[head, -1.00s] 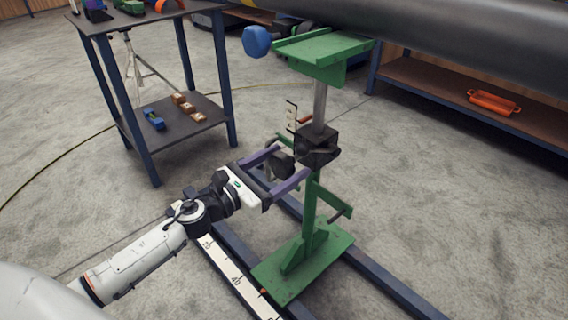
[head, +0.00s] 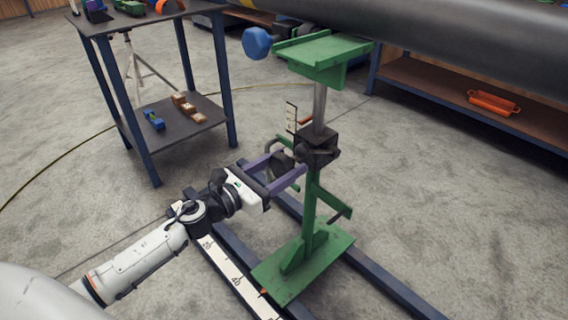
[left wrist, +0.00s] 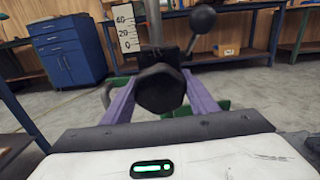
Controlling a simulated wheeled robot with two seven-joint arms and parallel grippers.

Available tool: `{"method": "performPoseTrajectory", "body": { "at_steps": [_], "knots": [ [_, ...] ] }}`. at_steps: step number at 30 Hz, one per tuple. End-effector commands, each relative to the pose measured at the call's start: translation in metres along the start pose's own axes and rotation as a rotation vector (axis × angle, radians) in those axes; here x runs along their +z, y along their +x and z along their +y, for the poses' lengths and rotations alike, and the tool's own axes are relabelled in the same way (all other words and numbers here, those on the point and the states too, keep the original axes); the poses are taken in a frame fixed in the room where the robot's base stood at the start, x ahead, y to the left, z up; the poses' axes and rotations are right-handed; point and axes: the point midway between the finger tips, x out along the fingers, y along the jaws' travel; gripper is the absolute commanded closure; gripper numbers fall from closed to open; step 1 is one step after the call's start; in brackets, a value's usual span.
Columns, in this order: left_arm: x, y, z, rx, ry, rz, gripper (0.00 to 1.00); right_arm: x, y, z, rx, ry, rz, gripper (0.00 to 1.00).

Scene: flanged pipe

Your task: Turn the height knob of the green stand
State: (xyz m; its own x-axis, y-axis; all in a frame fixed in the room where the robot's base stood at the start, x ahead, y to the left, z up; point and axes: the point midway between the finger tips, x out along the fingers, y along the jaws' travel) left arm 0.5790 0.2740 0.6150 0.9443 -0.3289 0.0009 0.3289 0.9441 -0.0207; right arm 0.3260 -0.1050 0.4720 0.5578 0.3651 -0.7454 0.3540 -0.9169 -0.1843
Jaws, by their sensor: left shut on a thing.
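The green stand (head: 310,215) stands on a flat green base, with a V-less flat green top on a grey post. A black block (head: 318,146) sits around the post at mid-height. The dark faceted height knob (head: 281,164) sticks out from it toward my left arm. My left gripper (head: 293,162) has its purple fingers shut on the knob, one on either side. In the left wrist view the knob (left wrist: 160,88) fills the gap between the fingers. A white scale plate (left wrist: 126,28) and a black ball-ended lever (left wrist: 203,19) show behind it. My right gripper is in no view.
A large grey pipe (head: 460,38) runs above the stand. Blue floor rails (head: 385,284) pass the stand's base. A dark two-level table (head: 187,124) with blocks stands at the left. A shelf with an orange tray (head: 494,102) is at the right.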

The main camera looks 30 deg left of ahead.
Motion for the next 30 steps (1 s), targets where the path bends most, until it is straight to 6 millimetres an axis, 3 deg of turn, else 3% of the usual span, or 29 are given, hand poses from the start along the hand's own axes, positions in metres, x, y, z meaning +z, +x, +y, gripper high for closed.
{"method": "performPoseTrajectory", "body": {
  "at_steps": [30],
  "knots": [
    [0.001,0.0,0.001,0.002,-0.935,0.002,0.69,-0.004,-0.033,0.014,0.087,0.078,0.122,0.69]
  ]
}}
